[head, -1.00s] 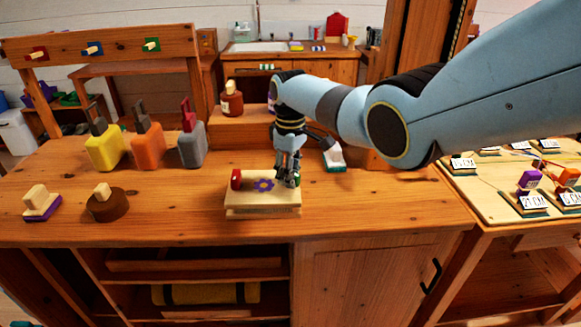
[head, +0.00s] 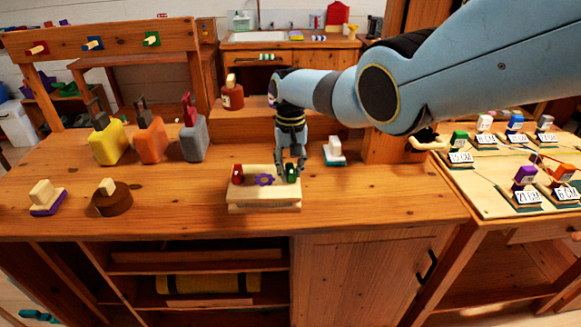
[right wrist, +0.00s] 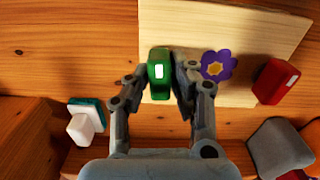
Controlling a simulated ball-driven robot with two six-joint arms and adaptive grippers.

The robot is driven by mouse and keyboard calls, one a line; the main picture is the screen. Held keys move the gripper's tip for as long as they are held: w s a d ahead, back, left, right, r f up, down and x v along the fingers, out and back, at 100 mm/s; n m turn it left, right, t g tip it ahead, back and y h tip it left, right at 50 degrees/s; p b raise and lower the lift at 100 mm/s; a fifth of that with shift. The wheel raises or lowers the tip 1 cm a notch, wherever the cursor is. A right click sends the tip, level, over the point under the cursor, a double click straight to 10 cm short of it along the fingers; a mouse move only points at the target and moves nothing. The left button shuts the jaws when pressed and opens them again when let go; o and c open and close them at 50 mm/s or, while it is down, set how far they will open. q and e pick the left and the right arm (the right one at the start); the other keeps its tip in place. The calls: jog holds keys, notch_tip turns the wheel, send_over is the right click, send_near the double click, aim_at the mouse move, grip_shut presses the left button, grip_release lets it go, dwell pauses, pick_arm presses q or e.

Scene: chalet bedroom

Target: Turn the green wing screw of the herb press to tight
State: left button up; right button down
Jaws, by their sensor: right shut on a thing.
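The herb press (head: 264,205) is a pale wooden block on the workbench, with a purple flower on its top. The green wing screw (head: 292,174) stands at its right end and a red wing screw (head: 238,174) at its left end. My right gripper (head: 290,170) reaches down over the green screw. In the right wrist view the green wing screw (right wrist: 158,72) sits between the two fingers of the right gripper (right wrist: 160,82), which are shut on it. The red screw (right wrist: 272,82) is clear of the fingers. My left gripper is not in view.
Yellow, orange and grey bottles (head: 152,144) stand at the left of the workbench. A round brown block (head: 112,203) and a purple-based block (head: 46,198) lie in front of them. A white and green block (head: 334,152) stands right of the gripper. The front right of the bench is clear.

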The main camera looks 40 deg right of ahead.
aim_at(290, 167)
jog(key=shift+w+r+m, duration=0.1)
jog(key=shift+m, duration=0.5)
jog(key=c, duration=1.2)
grip_release()
jog(key=shift+o, duration=0.2)
notch_tip(290, 167, up, 12)
